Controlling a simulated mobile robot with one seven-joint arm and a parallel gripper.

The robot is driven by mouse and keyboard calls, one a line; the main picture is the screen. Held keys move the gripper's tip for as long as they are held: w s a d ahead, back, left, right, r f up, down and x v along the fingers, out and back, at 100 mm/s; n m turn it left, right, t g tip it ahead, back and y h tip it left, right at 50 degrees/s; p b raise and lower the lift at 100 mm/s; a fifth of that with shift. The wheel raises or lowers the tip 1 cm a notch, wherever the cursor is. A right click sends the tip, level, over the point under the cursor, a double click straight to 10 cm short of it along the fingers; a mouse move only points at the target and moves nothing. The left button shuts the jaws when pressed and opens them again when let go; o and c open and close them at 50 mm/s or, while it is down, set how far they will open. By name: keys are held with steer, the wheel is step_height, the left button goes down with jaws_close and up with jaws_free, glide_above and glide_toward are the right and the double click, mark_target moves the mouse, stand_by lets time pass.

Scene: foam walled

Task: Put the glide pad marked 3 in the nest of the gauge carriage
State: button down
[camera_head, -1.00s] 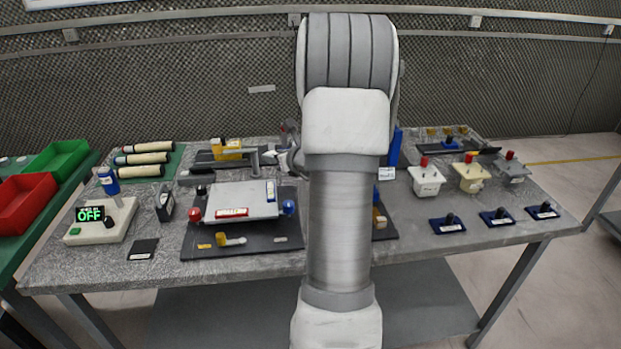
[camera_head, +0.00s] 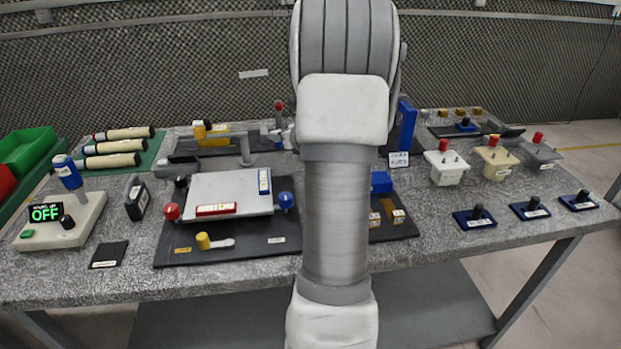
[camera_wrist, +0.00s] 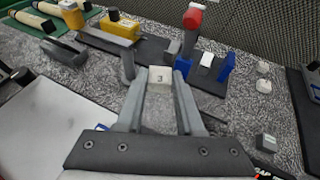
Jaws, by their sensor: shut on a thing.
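My gripper (camera_wrist: 160,88) is shut on a small pale block marked 3 (camera_wrist: 160,76), the glide pad, in the wrist view. The pad is between the fingertips, above the table. Beyond it stands a fixture with a red-knobbed post (camera_wrist: 193,18), blue upright pieces (camera_wrist: 227,66) and a white block (camera_wrist: 207,59) on a dark base. A yellow block (camera_wrist: 124,29) with a grey arm stands to its left. I cannot tell for sure which part is the gauge carriage or its nest. In the head view my arm hides the gripper and the pad.
A dark board with a grey plate (camera_head: 228,188) and red and blue knobs lies left of my arm. Farther left are an OFF display unit (camera_head: 50,212) and cylinders on a green mat (camera_head: 150,150). Knobbed boxes (camera_head: 492,166) stand at the right. The table's front strip is mostly bare.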

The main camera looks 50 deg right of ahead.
mark_target(283, 175)
step_height(283, 175, down, 10)
steer(key=b, duration=0.2)
steer(key=shift+f+b, duration=0.25)
steer(key=shift+b, duration=0.1)
steer(key=shift+f, duration=0.2)
steer(key=c, duration=0.5)
jaws_free()
steer(key=shift+c, duration=0.2)
steer(key=shift+r, duration=0.1)
